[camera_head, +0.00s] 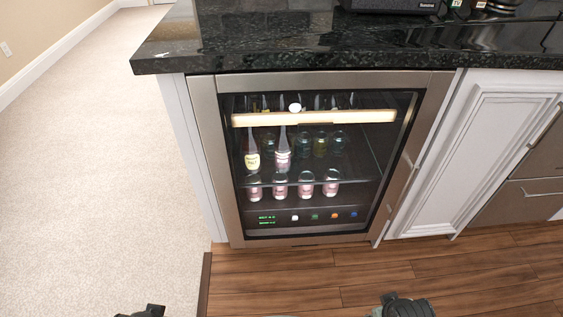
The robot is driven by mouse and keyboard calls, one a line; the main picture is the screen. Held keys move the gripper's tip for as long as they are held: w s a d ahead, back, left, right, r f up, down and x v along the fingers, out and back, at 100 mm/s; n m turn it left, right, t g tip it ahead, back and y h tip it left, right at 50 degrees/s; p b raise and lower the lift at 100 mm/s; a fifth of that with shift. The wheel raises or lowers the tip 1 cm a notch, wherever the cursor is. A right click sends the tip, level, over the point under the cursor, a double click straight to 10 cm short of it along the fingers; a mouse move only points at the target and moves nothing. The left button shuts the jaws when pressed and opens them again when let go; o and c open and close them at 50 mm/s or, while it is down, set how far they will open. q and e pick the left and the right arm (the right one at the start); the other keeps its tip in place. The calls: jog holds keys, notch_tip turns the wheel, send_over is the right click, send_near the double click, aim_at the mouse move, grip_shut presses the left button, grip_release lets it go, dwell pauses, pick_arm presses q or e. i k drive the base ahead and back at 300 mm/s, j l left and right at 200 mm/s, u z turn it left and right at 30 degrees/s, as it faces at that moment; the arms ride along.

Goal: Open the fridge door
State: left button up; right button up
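The fridge (232,170) is a built-in cooler under the counter, with a steel-framed glass door. The door looks closed, its frame flush with the cabinet front. Bottles, cans and a wooden shelf front (315,118) show through the glass. My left gripper (150,311) and my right gripper (405,306) are only partly in view at the bottom edge, in front of the fridge and apart from it. Their fingers are not clear enough to tell open from shut.
A black stone countertop (300,48) overhangs the fridge. A white cabinet (470,150) and steel drawers (520,205) stand to the right. Wooden floor (370,272) lies clear before the fridge; open carpet (100,160) lies to the left.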

aim_at(430, 86)
jog(key=i+l, duration=0.1)
jog(key=i+z, duration=0.2)
jog(key=z, duration=0.3)
jog(key=i+z, duration=0.2)
jog(key=z, duration=0.25)
